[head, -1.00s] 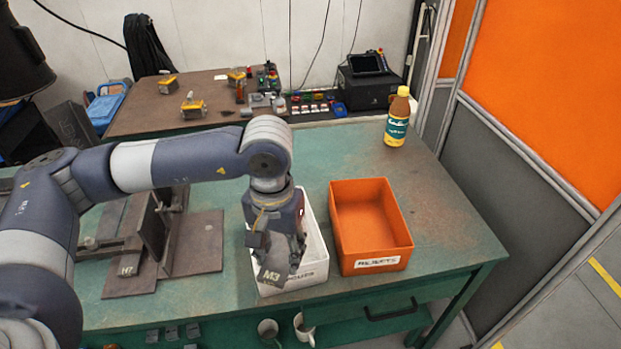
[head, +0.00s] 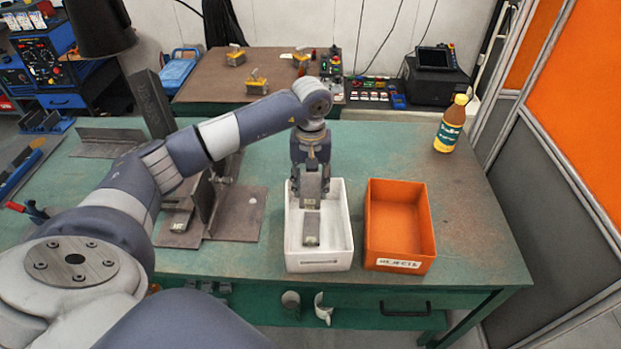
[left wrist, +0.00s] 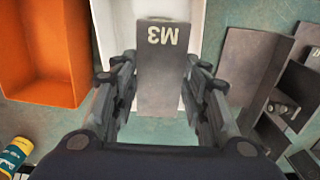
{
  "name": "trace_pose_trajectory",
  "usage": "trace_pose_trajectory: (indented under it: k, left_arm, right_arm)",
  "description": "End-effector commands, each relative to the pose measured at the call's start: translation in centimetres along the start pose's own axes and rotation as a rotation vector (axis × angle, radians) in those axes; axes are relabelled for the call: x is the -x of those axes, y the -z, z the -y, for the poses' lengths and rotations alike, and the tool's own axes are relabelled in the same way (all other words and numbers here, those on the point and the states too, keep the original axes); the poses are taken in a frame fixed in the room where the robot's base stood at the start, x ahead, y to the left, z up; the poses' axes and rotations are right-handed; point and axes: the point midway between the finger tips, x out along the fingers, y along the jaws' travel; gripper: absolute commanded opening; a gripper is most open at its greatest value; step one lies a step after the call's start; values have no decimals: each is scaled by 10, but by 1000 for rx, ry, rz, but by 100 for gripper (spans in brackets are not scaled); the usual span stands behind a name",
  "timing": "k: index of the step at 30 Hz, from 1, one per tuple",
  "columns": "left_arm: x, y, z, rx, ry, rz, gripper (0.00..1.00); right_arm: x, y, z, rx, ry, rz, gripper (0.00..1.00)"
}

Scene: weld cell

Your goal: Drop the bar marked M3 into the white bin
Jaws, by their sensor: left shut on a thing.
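The bar marked M3 (left wrist: 164,70) is a dark grey block with pale lettering, held between the fingers of my left gripper (left wrist: 163,85) in the left wrist view. In the head view the left gripper (head: 311,165) points down over the white bin (head: 296,248), shut on the M3 bar (head: 311,188), which hangs upright above the bin's inside. A second dark piece (head: 311,228) with a pale label shows inside the bin below it; its marking is too small to read. The white bin also shows behind the bar in the wrist view (left wrist: 115,22). My right gripper is not in view.
An orange bin (head: 399,218) with a label stands just right of the white bin. A bottle (head: 450,125) stands at the back right. Steel plates and another labelled bar (head: 180,218) lie to the left. The table's right side is clear.

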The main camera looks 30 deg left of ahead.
Motion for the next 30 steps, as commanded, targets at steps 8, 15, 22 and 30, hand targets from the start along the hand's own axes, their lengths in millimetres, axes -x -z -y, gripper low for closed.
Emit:
trace_pose_trajectory:
  k: [8,15,22,30]
  left_arm:
    - [-30,0,-1,-2,-3,-1,18]
    - [-33,0,-1,-2,-3,-2,18]
    - [-33,0,-1,-1,-3,-2,65]
    - [-35,-1,0,-2,1,2,65]
  right_arm:
    - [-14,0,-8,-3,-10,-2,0]
    - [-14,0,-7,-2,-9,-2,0]
    - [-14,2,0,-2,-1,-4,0]
    - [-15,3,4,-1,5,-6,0]
